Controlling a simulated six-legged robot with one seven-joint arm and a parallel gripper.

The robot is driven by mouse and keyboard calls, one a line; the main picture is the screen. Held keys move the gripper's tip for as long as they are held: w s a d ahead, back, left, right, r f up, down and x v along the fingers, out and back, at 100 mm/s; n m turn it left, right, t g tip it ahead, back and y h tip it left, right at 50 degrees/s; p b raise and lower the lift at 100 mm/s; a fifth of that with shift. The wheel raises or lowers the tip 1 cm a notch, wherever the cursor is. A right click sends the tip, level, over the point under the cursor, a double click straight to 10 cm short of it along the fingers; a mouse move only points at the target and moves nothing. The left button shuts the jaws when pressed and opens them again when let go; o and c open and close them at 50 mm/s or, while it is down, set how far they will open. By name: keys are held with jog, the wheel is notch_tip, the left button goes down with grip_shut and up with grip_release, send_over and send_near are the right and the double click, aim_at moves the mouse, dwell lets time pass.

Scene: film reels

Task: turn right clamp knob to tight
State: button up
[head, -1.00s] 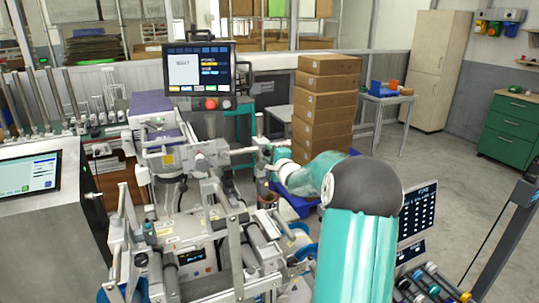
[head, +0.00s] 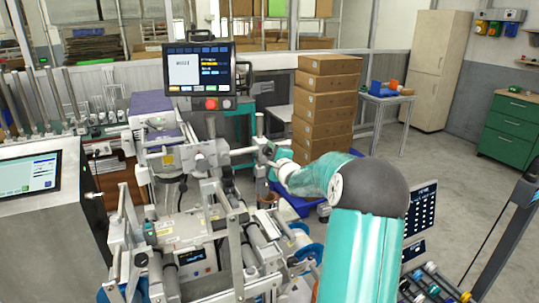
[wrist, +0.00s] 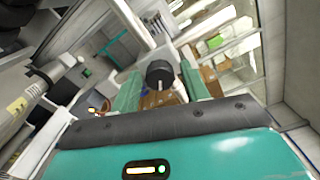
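A round black knob (wrist: 159,73) shows in the wrist view, facing the space between my two green fingers. My gripper (wrist: 161,84) is open, with one finger on each side of the knob. A thin gap seems to show on both sides, so I see no clear grip. In the head view my gripper (head: 272,160) is at the right end of the machine's horizontal shaft (head: 243,153). The knob cannot be made out clearly there. The grey film machine (head: 195,235) stands left of my arm.
A monitor with a red button (head: 200,75) stands behind the machine. A stack of cardboard boxes (head: 324,105) stands behind my gripper, with a blue bin (head: 298,205) below it. A control screen (head: 28,175) is at far left. Open floor lies to the right.

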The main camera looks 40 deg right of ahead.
jog(key=shift+o, duration=0.2)
jog(key=shift+s, duration=0.1)
jog(key=v, duration=1.3)
jog(key=shift+s, duration=0.3)
jog(key=shift+a, duration=0.15)
